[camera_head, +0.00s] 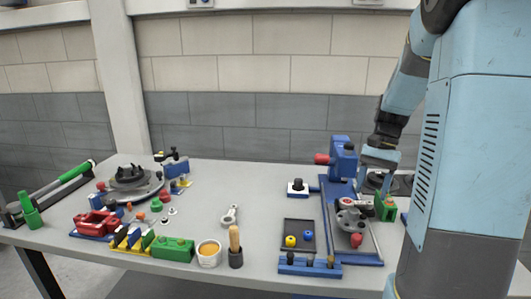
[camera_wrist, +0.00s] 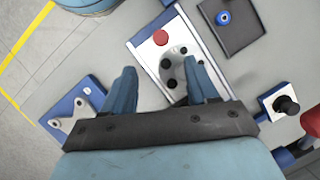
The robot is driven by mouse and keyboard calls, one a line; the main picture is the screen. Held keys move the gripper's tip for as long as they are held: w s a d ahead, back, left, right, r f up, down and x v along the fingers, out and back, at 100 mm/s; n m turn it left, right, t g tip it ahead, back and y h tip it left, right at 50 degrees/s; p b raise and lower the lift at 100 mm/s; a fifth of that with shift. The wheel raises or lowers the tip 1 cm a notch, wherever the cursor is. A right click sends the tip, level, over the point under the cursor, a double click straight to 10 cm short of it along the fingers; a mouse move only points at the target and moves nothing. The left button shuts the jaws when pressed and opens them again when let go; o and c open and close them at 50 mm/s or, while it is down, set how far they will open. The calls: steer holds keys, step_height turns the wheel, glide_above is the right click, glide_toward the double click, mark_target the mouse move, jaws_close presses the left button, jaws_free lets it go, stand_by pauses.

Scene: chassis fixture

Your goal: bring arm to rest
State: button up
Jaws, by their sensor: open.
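My arm reaches down over the right part of the grey table (camera_head: 265,187). My gripper (camera_head: 376,183) is open and hangs above the far right part of the table, beside the upright blue fixture (camera_head: 342,157). In the wrist view its two blue fingers are spread apart, with nothing between the fingertips (camera_wrist: 161,75). A pale plate with a red knob (camera_wrist: 161,37) and several dark round spots lies below and beyond the fingers. I cannot tell whether a finger touches anything. My arm's large blue body hides the table's right end in the head view.
A black tray (camera_head: 299,222) and a blue rack (camera_head: 309,266) stand in front. A white block with a black knob (camera_wrist: 285,104) is at lower right in the wrist view. Left, a turntable (camera_head: 133,177), a red vise (camera_head: 97,222) and a green block (camera_head: 173,247) crowd the table. Its middle is mostly clear.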

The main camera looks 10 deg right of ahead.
steer(key=s+a+r+n+t+h, duration=0.1)
steer(key=s+a+r+n+t, duration=0.3)
steer(key=s+a, duration=0.3)
steer(key=s+a+r+n+t+h, duration=0.2)
steer(key=s+a+r+n+t, duration=0.2)
steer(key=s+a, duration=0.3)
steer(key=shift+s+r+t, duration=0.3)
steer(key=shift+s+r, duration=0.3)
steer(key=shift+r, duration=0.2)
